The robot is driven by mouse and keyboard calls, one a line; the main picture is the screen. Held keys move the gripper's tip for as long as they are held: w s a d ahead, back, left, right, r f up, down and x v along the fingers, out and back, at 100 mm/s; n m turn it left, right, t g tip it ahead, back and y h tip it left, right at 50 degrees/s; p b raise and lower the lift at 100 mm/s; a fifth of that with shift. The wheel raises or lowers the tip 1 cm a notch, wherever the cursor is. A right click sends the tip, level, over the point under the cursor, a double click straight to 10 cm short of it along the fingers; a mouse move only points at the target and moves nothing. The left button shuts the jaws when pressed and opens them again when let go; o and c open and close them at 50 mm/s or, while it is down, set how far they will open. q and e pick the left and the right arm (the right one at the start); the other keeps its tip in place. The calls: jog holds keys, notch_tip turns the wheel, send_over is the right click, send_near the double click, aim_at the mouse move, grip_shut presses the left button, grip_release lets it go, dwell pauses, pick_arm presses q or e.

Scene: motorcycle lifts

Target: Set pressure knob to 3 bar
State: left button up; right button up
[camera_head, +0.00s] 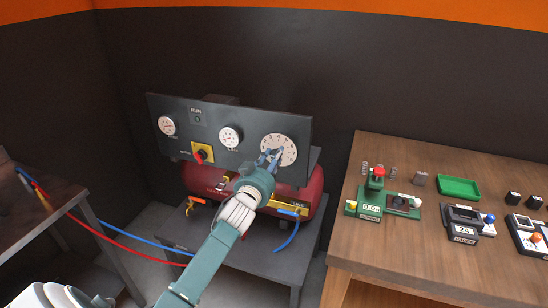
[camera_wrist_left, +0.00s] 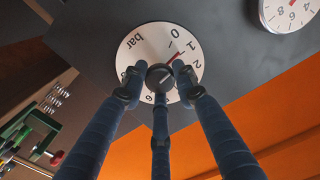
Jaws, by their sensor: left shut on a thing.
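The pressure knob (camera_wrist_left: 160,77) is a small dark knob in the middle of a white round dial (camera_wrist_left: 146,47) marked "bar". In the left wrist view, a short red mark shows beside the knob, on the side between 0 and 2; I cannot tell the exact reading. In the head view, the dial (camera_head: 290,151) is at the right end of a dark panel. My left gripper (camera_head: 270,156) reaches up to it and covers part of the knob. Its three blue fingers (camera_wrist_left: 157,82) are shut around the knob. My right gripper is not in view.
The dark panel (camera_head: 190,111) also holds two gauges and a red-handled switch on a yellow plate (camera_head: 203,157). A red tank (camera_head: 205,181) lies below it. A wooden bench (camera_head: 390,250) with small devices stands at right. Red and blue hoses run at left.

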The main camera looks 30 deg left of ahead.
pick_arm(q)
jog(key=m, duration=0.8)
jog(key=m+p, duration=0.1)
jog(key=m, duration=0.4)
jog(key=shift+d+r, duration=0.1)
jog(key=shift+r, duration=0.15)
jog(key=shift+m, duration=0.4)
jog(key=o, duration=1.1)
jog(key=shift+w+d+f, duration=0.1)
jog(key=shift+d, duration=0.05)
jog(key=shift+o, duration=0.2)
jog(key=v, duration=1.2)
